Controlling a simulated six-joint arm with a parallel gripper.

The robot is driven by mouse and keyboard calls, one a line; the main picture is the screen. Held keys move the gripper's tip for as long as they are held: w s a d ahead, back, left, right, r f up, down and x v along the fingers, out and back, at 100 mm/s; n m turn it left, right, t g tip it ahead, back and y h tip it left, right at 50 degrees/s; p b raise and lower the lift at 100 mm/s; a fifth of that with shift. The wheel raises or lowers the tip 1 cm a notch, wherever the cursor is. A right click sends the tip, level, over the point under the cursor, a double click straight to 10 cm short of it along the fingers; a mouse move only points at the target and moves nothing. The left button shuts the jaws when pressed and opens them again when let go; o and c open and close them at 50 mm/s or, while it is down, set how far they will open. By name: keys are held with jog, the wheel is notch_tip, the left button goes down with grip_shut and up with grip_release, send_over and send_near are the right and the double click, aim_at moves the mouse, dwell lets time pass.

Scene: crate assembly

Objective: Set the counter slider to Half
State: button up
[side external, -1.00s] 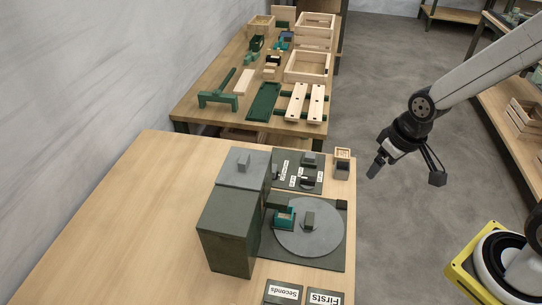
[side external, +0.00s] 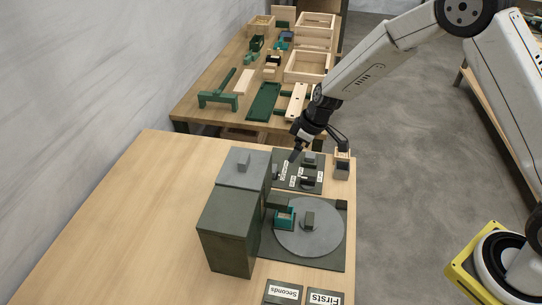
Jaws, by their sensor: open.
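The dark counter panel (side external: 317,187) lies flat at the back right of the near table. It carries several small white labels, too small to read here. A small grey block (side external: 309,160) and a black block (side external: 307,181) stand on it; I cannot tell which is the slider knob, nor its setting. My gripper (side external: 319,153) is open and empty, over the back edge of the panel. One finger is above the panel's back left part, the other near the small wooden box. Whether a finger touches anything is unclear.
Left of the panel stands a grey-topped dark box (side external: 228,230). A round grey turntable (side external: 300,240) with a teal block (side external: 284,217) lies in front. A small wooden box (side external: 342,165) stands right of the panel. The table's left side (side external: 130,230) is clear.

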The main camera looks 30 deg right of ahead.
aim_at(274, 168)
jog(key=shift+n+y, duration=0.3)
jog(key=shift+n, duration=0.5)
jog(key=w+f, duration=0.1)
jog(key=w+a+f, duration=0.1)
jog(key=w+f, duration=0.1)
jog(key=shift+w+a+f, duration=0.15)
jog(key=shift+w+a, duration=0.1)
jog(key=shift+f, duration=0.1)
jog(key=shift+x, duration=3.75)
jog(key=shift+w, duration=0.1)
grip_shut()
